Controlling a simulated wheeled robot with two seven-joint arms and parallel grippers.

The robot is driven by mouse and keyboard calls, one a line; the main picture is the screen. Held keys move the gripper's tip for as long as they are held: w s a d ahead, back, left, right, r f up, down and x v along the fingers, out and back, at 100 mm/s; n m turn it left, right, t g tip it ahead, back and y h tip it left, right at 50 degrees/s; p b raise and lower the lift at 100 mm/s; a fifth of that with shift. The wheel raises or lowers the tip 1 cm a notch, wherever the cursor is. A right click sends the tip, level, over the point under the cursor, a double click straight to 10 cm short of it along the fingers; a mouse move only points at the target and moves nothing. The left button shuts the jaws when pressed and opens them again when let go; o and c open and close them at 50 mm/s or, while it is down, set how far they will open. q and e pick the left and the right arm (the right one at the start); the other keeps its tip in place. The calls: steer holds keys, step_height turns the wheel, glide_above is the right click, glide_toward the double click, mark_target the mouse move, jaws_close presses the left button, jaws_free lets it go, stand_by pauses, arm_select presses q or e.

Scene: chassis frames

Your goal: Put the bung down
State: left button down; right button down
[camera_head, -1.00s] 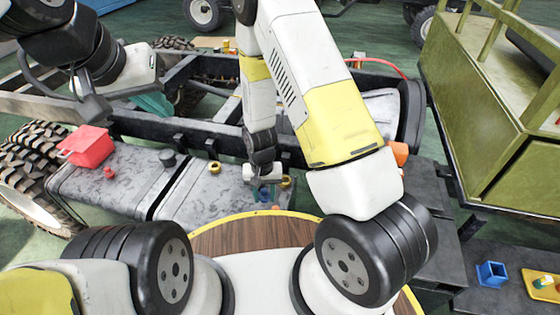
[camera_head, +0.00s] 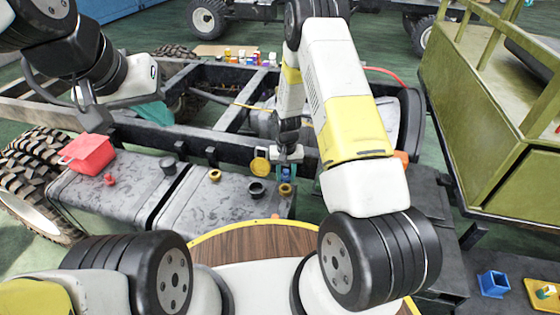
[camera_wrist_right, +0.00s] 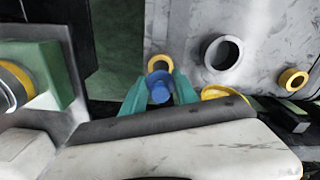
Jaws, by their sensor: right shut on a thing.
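My right gripper (camera_head: 287,158) is shut on a blue bung (camera_head: 286,173), held above the tank's top at its right end. In the right wrist view the bung (camera_wrist_right: 160,92) sits between the teal fingertips (camera_wrist_right: 160,97). A yellow ring (camera_head: 286,189) lies just beyond the bung and is partly covered by it in the wrist view; I cannot tell whether they touch. A dark collar (camera_head: 257,191) stands left of it. Another yellow ring (camera_head: 215,175) is further left.
A yellow disc (camera_head: 260,165) stands behind the dark collar, close to my right gripper. A red can (camera_head: 88,153), a small red piece (camera_head: 109,179) and a dark cap (camera_head: 168,165) are on the left tank. A blue open box (camera_head: 493,283) and a yellow tray (camera_head: 532,290) are at lower right.

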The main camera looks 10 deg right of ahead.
mark_target(285, 177)
steer(key=shift+s+a+f, duration=0.1)
steer(key=shift+f, duration=1.4)
steer(key=shift+f, duration=0.15)
steer(key=shift+s+f, duration=0.1)
steer(key=shift+f, duration=0.35)
steer(key=c, duration=0.9)
jaws_free()
steer(key=shift+c, duration=0.2)
steer(key=shift+f, duration=0.1)
steer(key=shift+a, duration=0.15)
